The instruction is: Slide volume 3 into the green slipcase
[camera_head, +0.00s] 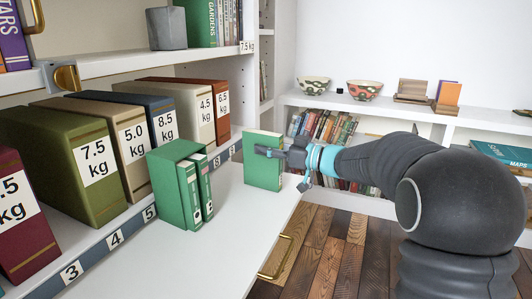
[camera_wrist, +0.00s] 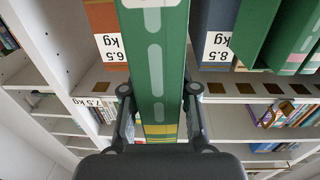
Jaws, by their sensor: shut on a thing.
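The green slipcase (camera_head: 172,153) stands on the white surface in front of the shelf row, its open side facing forward. Two green volumes (camera_head: 194,188) stand in it, with pale labels low on their spines. My gripper (camera_head: 270,152) is to the right of the slipcase, shut on a green book (camera_head: 262,173) held upright and apart from it. In the wrist view the same book (camera_wrist: 156,50) stands between both fingers, with pale shapes and yellow bands on its spine. I cannot read its volume number. Part of the slipcase (camera_wrist: 257,30) shows at the upper right there.
Heavy binders with weight labels, such as the olive 7.5 kg one (camera_head: 65,160), line the shelf behind the slipcase. A numbered strip (camera_head: 115,238) runs along the shelf edge. The white surface (camera_head: 185,260) in front is clear. A bookcase (camera_head: 370,105) with bowls stands behind.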

